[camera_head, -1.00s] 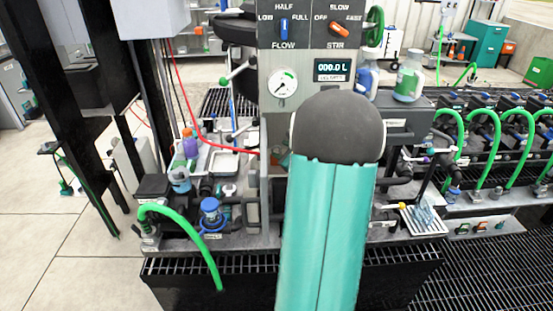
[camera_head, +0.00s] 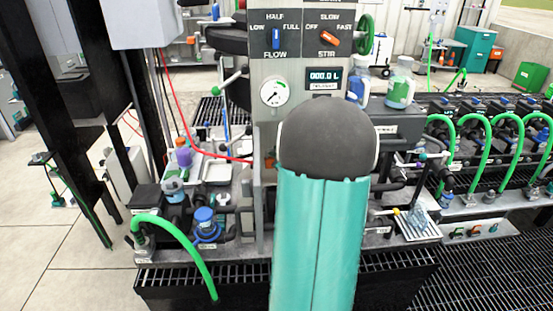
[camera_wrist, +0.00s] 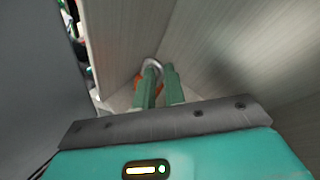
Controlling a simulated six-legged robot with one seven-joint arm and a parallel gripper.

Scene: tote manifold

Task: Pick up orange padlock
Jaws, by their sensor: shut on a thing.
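The orange padlock (camera_wrist: 138,82) shows in the wrist view as a bit of orange with a grey metal shackle, in a corner between pale walls. My gripper (camera_wrist: 159,72) has its two green fingers close together, shut on the padlock. The fingers hide most of the padlock's body. I cannot tell whether it still touches the surface beneath. In the head view, my teal arm link with its dark rounded end covers the middle, and my gripper and the padlock are hidden behind it.
Pale walls (camera_wrist: 220,55) stand close around the fingers. In the head view, a control panel with a gauge (camera_head: 275,92) stands behind my arm. Bottles and a blue valve (camera_head: 205,222) are at left; a white tray (camera_head: 418,228) and green hoses (camera_head: 440,125) are at right.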

